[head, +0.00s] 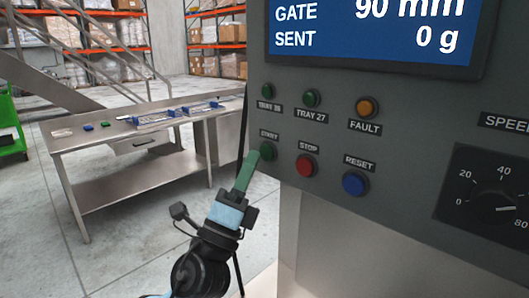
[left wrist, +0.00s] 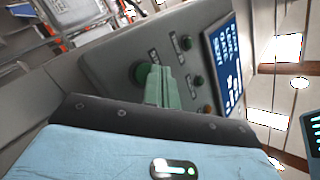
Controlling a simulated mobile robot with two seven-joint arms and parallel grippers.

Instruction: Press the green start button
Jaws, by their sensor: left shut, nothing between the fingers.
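The green start button (head: 267,151) is on the grey control panel, under the START label and left of the red stop button (head: 306,165). My left gripper (head: 256,157) is shut and empty, its green fingers pointing up at the start button. In the head view the fingertips overlap the button's left edge. In the left wrist view the start button (left wrist: 141,75) shows just beside the tips of the shut fingers (left wrist: 158,72). I cannot tell whether they touch or whether the button is pushed in. My right gripper is not in view.
The panel also has a blue reset button (head: 355,184), an orange fault lamp (head: 367,107), two green tray lamps, a speed dial (head: 500,200) and a screen (head: 375,28) reading "SENT 0 g". A steel table (head: 110,185) with blue trays stands behind at left.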

